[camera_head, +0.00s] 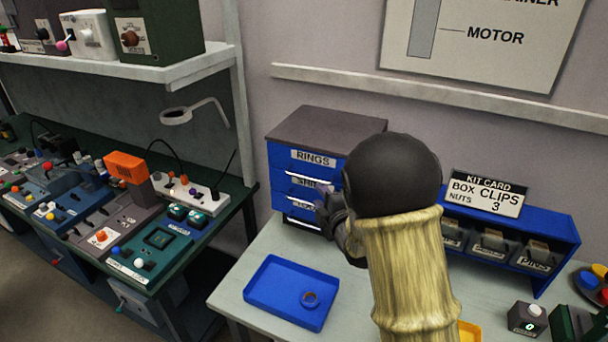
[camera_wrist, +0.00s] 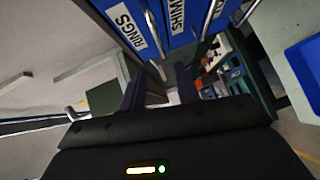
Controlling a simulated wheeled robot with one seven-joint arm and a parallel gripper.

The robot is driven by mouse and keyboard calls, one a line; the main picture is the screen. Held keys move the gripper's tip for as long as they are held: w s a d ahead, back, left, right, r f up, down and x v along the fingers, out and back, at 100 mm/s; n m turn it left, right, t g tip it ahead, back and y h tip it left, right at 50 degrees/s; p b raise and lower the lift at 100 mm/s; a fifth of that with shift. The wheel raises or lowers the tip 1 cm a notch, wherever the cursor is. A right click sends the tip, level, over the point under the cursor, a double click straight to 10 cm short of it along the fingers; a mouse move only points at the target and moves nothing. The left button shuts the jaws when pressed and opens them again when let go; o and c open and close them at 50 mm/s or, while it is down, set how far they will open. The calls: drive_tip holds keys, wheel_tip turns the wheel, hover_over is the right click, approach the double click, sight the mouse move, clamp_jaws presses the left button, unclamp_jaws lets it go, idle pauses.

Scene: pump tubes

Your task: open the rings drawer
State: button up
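The rings drawer (camera_head: 306,157) is the top blue drawer of a small cabinet with a dark top. It looks shut, flush with the drawers below. In the wrist view its RINGS label (camera_wrist: 126,26) shows at the top, turned sideways, with a silver bar handle (camera_wrist: 154,32) beside it. My gripper (camera_head: 326,202) is in front of the cabinet's right side, and my arm hides part of the drawer fronts. In the wrist view my gripper (camera_wrist: 160,82) has its two dark fingers apart. The rings handle lines up with the gap; contact cannot be told.
A SHIMS drawer (camera_wrist: 176,14) sits under the rings drawer, with another below. A blue bin rack (camera_head: 540,232) stands right. A green workbench (camera_head: 190,240) is at left.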

sight(304, 178)
drive_tip(key=p+x, duration=0.4)
drive_tip(key=x, duration=0.8)
drive_tip(key=shift+w+a+p, duration=0.1)
drive_tip(key=shift+w+p, duration=0.2)
clamp_jaws()
